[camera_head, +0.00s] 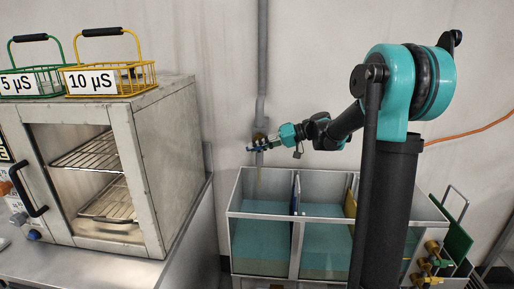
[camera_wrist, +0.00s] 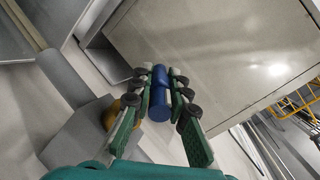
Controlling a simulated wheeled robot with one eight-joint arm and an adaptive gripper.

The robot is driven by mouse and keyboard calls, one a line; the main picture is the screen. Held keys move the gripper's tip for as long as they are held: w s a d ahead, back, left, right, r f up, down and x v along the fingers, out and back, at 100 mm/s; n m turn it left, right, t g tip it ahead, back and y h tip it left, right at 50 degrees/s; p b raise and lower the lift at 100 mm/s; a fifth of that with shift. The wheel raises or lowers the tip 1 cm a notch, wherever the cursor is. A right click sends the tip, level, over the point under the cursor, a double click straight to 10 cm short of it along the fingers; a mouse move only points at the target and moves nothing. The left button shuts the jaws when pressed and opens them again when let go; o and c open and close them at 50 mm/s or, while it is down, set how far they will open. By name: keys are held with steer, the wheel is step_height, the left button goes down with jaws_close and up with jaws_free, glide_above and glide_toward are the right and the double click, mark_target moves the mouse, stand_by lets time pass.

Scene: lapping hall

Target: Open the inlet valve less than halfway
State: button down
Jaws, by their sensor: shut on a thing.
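The inlet valve is a brass body (camera_head: 259,138) on the grey vertical pipe (camera_head: 262,75), above the left part of the tank. Its blue lever handle (camera_wrist: 159,108) shows in the wrist view between my fingers. My gripper (camera_head: 256,147) reaches the valve from the right in the head view. In the wrist view my gripper (camera_wrist: 162,84) has its green and grey fingers shut on the blue handle, one on each side. Part of the brass body (camera_wrist: 110,114) shows behind the left finger. The fingers hide part of the handle, and its exact angle is hard to read.
A tank (camera_head: 261,208) with compartments of blue-green liquid stands below my arm. A cabinet (camera_head: 170,150) with wire racks stands left, with a green basket (camera_head: 37,88) and a yellow basket (camera_head: 110,78) on top. Brass valves (camera_head: 432,263) sit at the tank's lower right.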

stand_by(0.3)
steer(key=c, duration=1.5)
jaws_free()
steer(key=shift+o, duration=0.2)
steer(key=v, duration=1.2)
steer(key=shift+r, duration=0.15)
